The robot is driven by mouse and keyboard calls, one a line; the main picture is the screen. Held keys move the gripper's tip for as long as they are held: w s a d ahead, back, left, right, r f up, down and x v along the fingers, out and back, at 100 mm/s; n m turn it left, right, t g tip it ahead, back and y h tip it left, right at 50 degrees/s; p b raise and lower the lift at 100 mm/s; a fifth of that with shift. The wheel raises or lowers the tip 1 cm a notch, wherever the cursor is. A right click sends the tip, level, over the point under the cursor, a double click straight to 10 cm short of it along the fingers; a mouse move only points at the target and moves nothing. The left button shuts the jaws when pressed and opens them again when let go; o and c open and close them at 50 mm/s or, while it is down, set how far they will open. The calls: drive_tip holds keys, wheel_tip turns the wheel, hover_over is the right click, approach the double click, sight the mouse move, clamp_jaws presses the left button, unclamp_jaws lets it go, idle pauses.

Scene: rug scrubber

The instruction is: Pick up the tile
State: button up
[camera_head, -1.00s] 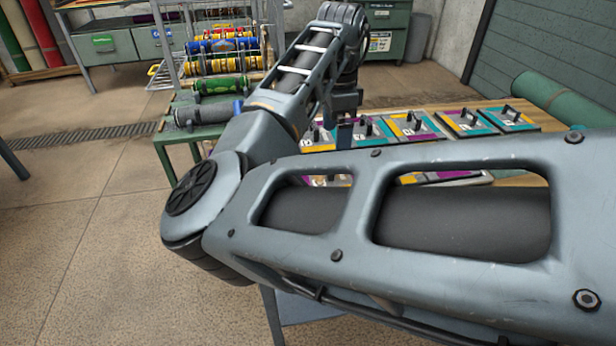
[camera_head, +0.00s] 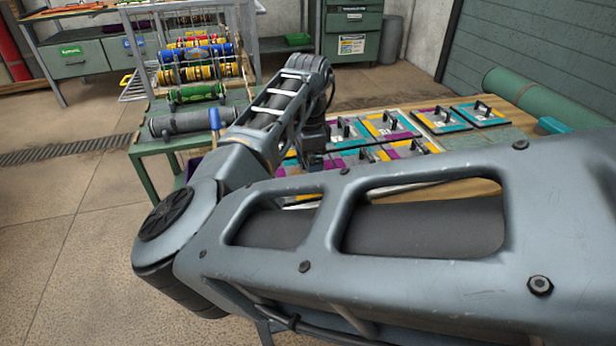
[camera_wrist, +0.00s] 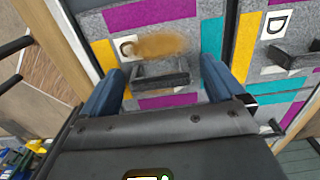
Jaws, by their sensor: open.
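In the wrist view my gripper (camera_wrist: 158,88) is open, its two blue fingers on either side of a dark handle (camera_wrist: 160,74) on a carpet tile (camera_wrist: 183,38). The tile is grey with purple, teal and yellow patches and a brown stain (camera_wrist: 160,45) beside a small white letter label. Whether the fingers touch the handle I cannot tell. In the head view several similar tiles with black handles, such as one tile (camera_head: 392,128), lie in rows on the wooden table. My own arm hides part of them and my fingertips there.
Another tile with a "D" label (camera_wrist: 277,24) lies close at the right in the wrist view. A green roll (camera_head: 535,100) lies at the table's far right. A green stand with colourful rolls (camera_head: 200,70) stands at the left, with a grey roll (camera_head: 185,122) in front.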

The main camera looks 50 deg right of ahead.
drive_tip(key=shift+c, duration=0.4)
drive_tip(key=c, duration=1.3)
drive_tip(key=shift+r, duration=0.1)
